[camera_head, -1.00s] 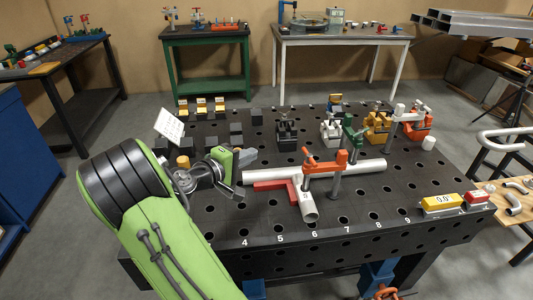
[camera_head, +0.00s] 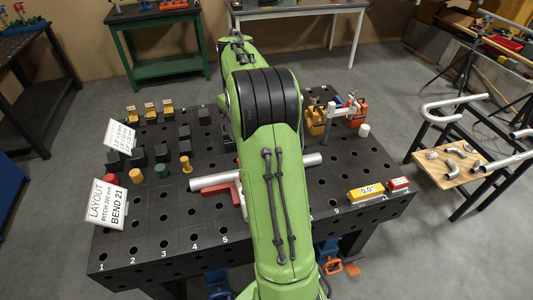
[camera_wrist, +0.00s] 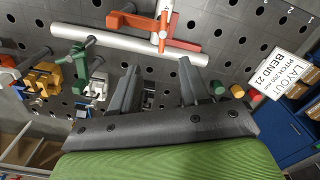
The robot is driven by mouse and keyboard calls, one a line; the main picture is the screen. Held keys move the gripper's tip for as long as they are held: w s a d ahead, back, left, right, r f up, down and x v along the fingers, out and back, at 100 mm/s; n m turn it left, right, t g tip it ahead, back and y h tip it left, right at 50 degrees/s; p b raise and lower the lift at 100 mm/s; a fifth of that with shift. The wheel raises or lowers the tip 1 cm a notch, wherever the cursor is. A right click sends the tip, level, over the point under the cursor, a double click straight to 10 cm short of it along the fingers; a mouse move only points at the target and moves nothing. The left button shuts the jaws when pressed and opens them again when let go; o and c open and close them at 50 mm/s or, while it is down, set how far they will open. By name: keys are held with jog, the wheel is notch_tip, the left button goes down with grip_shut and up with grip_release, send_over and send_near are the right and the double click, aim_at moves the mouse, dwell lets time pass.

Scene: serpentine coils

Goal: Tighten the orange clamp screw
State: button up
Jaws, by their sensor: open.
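The orange clamp (camera_wrist: 140,21) shows at the top of the wrist view, its arm over a pale pipe (camera_wrist: 90,36) on the black perforated table. A red angled piece (camera_wrist: 186,45) lies by the pipe. I cannot make out the clamp's screw clearly. In the head view my arm hides the clamp; part of the pipe (camera_head: 313,159) and of the red piece (camera_head: 214,188) shows beside the arm. My gripper (camera_wrist: 159,66) is open and empty, its two fingers apart over the table, with the clamp beyond their tips. It is hidden in the head view.
A green clamp (camera_wrist: 80,62) and a yellow clamp (camera_wrist: 43,77) stand left in the wrist view. Dark blocks (camera_head: 161,153) and a layout sign (camera_head: 107,206) stand on the table's left. A yellow level (camera_head: 366,192) lies front right. A side bench (camera_head: 451,165) stands to the right.

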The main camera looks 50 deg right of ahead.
jog(key=f, duration=0.5)
jog(key=f+b, duration=0.1)
jog(key=f, duration=0.9)
jog(key=shift+w+a+f, duration=0.2)
jog(key=shift+w+f, duration=0.05)
jog(key=shift+f, duration=0.15)
jog(key=shift+c, duration=0.3)
